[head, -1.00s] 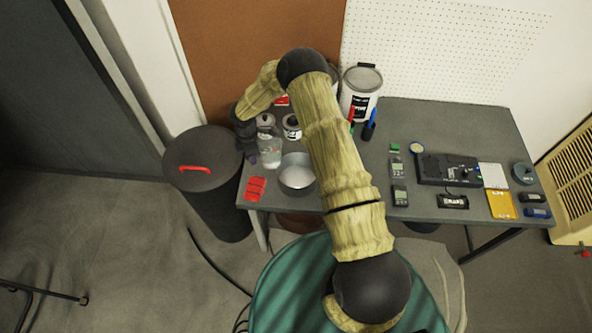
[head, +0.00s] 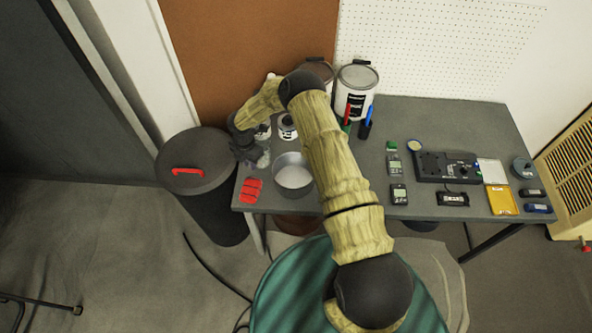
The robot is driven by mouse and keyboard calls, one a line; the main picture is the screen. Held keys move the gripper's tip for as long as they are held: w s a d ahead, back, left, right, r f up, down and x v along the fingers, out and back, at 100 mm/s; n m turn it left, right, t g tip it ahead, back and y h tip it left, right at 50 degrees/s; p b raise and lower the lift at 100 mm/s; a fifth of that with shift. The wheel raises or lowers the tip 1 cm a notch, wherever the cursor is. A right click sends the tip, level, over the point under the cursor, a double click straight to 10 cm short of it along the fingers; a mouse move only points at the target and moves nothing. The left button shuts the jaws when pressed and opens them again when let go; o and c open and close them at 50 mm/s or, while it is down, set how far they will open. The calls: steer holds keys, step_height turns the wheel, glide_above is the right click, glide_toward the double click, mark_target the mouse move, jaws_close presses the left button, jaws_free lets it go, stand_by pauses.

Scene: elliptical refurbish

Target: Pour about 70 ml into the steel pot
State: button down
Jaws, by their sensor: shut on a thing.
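The steel pot (head: 293,176) is a round, open metal pan standing near the left front of the grey table. My gripper (head: 248,154) is dark and sits just left of the pot, over the table's left end. It is shut on a clear glass vessel (head: 263,158), which is small in view and partly hidden by the gripper. The vessel seems tilted; its mouth, its liquid level and any stream cannot be made out.
A red tray-like piece (head: 251,190) lies at the table's front left corner. A dark bin (head: 205,185) stands left of the table. A small can (head: 287,127) and a large white can (head: 356,92) stand behind. Meters and boxes fill the right side.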

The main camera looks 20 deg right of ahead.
steer(key=shift+d+p, duration=0.2)
steer(key=shift+p, duration=0.15)
steer(key=shift+s+d+t+y+p, duration=0.15)
steer(key=shift+s+t+y+p, duration=0.2)
steer(key=shift+p, duration=0.25)
steer(key=shift+s+d+f+t+y+p, duration=0.25)
steer(key=shift+f+t+y+p, duration=0.1)
steer(key=shift+p, duration=0.2)
steer(key=s+d+r+t+y+b, duration=0.3)
steer(key=r+t+y+b, duration=0.2)
steer(key=b, duration=1.3)
steer(key=shift+s+d+t+y, duration=0.2)
steer(key=shift+t+y, duration=0.4)
steer(key=shift+t, duration=0.2)
